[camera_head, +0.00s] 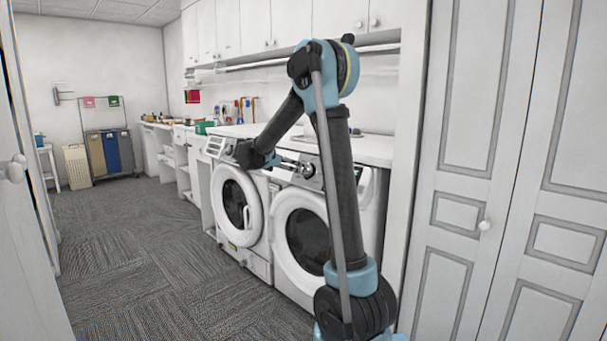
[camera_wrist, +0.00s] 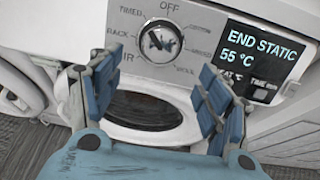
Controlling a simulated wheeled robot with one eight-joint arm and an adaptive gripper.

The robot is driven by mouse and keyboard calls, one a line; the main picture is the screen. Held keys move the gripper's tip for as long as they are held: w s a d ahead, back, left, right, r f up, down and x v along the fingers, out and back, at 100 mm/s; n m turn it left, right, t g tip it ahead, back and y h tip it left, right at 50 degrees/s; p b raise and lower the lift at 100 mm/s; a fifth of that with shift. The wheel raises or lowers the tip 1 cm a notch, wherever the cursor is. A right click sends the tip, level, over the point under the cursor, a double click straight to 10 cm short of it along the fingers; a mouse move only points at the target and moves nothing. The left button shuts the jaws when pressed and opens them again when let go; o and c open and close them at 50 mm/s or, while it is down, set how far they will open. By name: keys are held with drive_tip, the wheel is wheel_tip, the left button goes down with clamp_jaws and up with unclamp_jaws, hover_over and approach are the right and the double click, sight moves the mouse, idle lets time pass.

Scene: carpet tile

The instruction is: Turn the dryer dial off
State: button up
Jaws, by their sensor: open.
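The dryer dial (camera_wrist: 160,41) is a round silver knob on a grey panel, ringed by labels with OFF at the top; where its pointer aims is hard to tell. In the head view the dial (camera_head: 308,169) sits on the control panel of the right-hand front-loading machine (camera_head: 283,232). My gripper (camera_wrist: 160,62) is open and empty. Its blue-padded fingers stand apart to the lower left and lower right of the dial, seemingly not touching it. In the head view my gripper (camera_head: 289,163) is small, just left of the dial.
A display (camera_wrist: 262,52) right of the dial reads END STATIC 55 °C. A second front-loading machine (camera_head: 238,200) stands to the left. White closet doors (camera_head: 483,225) are at the right. Carpeted floor (camera_head: 150,260) is clear at the left.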

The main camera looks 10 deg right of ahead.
sight(304, 170)
drive_tip(key=x, duration=1)
drive_tip(key=shift+d, duration=0.1)
drive_tip(key=c, duration=1.1)
